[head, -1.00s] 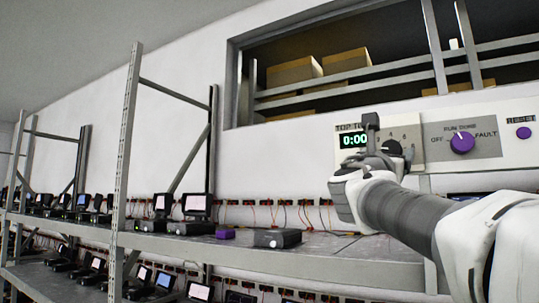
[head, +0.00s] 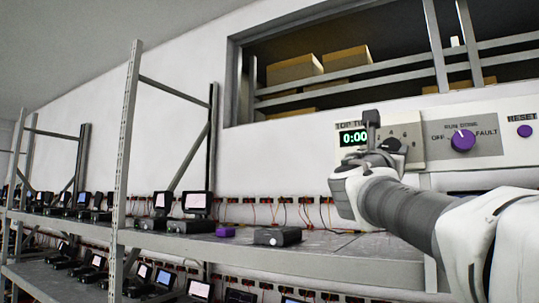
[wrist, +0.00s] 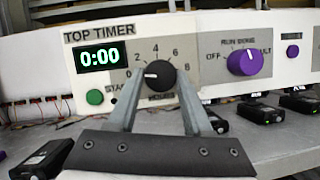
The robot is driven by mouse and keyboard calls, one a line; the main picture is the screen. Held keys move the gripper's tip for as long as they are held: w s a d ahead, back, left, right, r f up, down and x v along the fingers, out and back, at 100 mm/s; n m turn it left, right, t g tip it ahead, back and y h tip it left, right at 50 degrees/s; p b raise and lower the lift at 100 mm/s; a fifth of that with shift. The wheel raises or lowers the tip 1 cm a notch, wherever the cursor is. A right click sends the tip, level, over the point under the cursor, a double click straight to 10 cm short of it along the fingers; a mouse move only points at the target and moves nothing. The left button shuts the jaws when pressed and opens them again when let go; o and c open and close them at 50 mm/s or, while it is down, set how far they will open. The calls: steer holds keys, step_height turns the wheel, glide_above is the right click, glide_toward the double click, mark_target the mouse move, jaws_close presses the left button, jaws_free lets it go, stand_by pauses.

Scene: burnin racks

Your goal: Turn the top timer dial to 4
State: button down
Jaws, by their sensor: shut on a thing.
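The top timer panel (wrist: 72,82) is light grey, with a green 0:00 display (wrist: 100,57) and a green start button (wrist: 95,97). Its black dial (wrist: 160,75) has a white mark pointing left, toward the low end of the printed scale; the 4 is near the top. My gripper (wrist: 159,82) is shut on the dial, one finger on each side. In the head view my gripper (head: 380,143) covers part of the panel, and the dial (head: 392,145) shows only partly behind it.
A purple run mode knob (wrist: 246,62) is right of the timer, and a purple reset button (head: 525,131) is farther right. Black devices (wrist: 262,113) sit on the shelf (head: 330,257) below. Free air lies left of the panel.

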steer(key=shift+m, duration=0.3)
steer(key=m+g, duration=0.1)
steer(key=m, duration=0.1)
steer(key=m+g+h, duration=0.1)
steer(key=m, duration=0.2)
steer(key=shift+w+a+r+g, duration=0.1)
steer(key=shift+a+g, duration=0.05)
steer(key=shift+g, duration=0.15)
steer(key=m+g, duration=0.1)
steer(key=m, duration=0.1)
steer(key=m+g, duration=0.1)
steer(key=m, duration=0.1)
steer(key=shift+a+r+m+h, duration=0.1)
steer(key=shift+r+m+h, duration=0.1)
steer(key=shift+m+h, duration=0.15)
steer(key=m, duration=0.1)
steer(key=m+g+p, duration=0.1)
steer(key=m, duration=0.1)
steer(key=m+g+p, duration=0.1)
steer(key=shift+w+r+m, duration=0.1)
steer(key=shift+r+m, duration=0.15)
steer(key=shift+m, duration=0.1)
steer(key=shift+m+g+y+p, duration=0.4)
steer(key=shift+m+y+p, duration=0.4)
steer(key=shift+m, duration=0.9)
steer(key=shift+c, duration=1.6)
jaws_free()
